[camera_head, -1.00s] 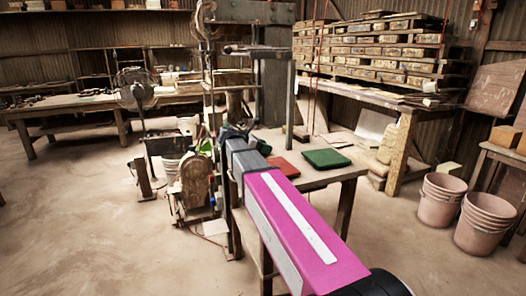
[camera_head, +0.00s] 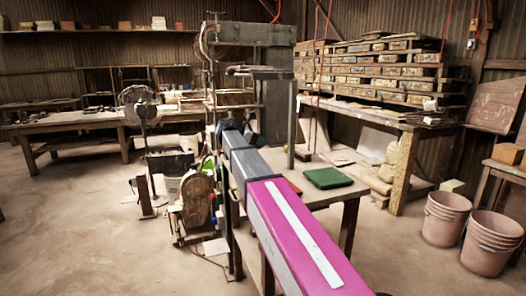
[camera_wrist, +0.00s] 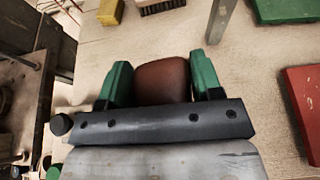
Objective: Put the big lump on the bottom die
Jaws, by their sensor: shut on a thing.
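The big lump (camera_wrist: 162,82) is reddish-brown and rounded, and sits between the two green fingers of my gripper (camera_wrist: 161,68) in the wrist view. The fingers are shut on its left and right sides. Its far end shows past the black palm bar, and its near part is hidden. In the head view my arm covers the lump and most of the gripper. The tall dark press (camera_head: 277,95) stands behind the work table in the head view. I cannot make out the bottom die for sure in either view.
The work table (camera_wrist: 255,80) lies below the gripper. It bears a green pad (camera_head: 327,178), a red pad (camera_wrist: 308,110), a yellow block (camera_wrist: 110,12) and a brush (camera_wrist: 162,6). A metal post (camera_wrist: 219,20) rises nearby. Buckets (camera_head: 446,218) stand on the floor at right.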

